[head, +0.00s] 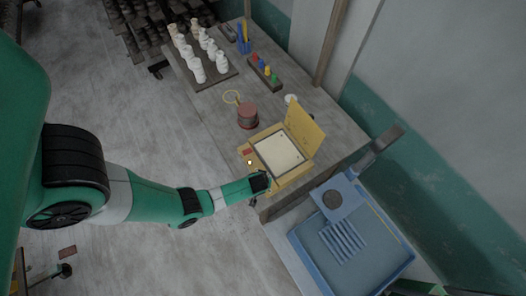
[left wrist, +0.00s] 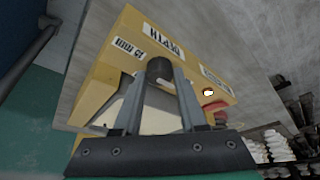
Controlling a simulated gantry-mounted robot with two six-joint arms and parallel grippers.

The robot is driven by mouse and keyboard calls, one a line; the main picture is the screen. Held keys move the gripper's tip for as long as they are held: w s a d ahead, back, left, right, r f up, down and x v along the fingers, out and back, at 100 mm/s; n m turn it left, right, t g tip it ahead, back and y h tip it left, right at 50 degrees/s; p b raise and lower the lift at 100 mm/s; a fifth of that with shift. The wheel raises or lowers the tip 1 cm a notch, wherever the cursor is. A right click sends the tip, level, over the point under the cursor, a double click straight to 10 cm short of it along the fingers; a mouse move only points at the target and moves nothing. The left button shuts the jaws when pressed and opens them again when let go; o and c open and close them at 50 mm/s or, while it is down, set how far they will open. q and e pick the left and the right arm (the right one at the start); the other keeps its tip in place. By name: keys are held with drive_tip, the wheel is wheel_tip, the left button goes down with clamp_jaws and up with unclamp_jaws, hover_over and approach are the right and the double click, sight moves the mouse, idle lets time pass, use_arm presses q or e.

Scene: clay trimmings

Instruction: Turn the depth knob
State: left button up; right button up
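The yellow machine (head: 291,180) sits on the bench with its yellow lid (head: 304,131) raised. In the left wrist view its panel (left wrist: 125,72) fills the middle, and the black depth knob (left wrist: 159,68) stands below an upside-down DEPTH label (left wrist: 163,32). The knob is hidden behind the gripper in the head view. My right gripper is not in view.
A small lit lamp (left wrist: 208,92) and a red part (left wrist: 215,106) are on the panel near the knob. A reddish cylinder (head: 248,115) stands behind the machine. White vessels (head: 198,70) stand at the far left. A blue basin (head: 350,240) is at the right.

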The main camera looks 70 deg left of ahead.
use_arm(q)
clamp_jaws()
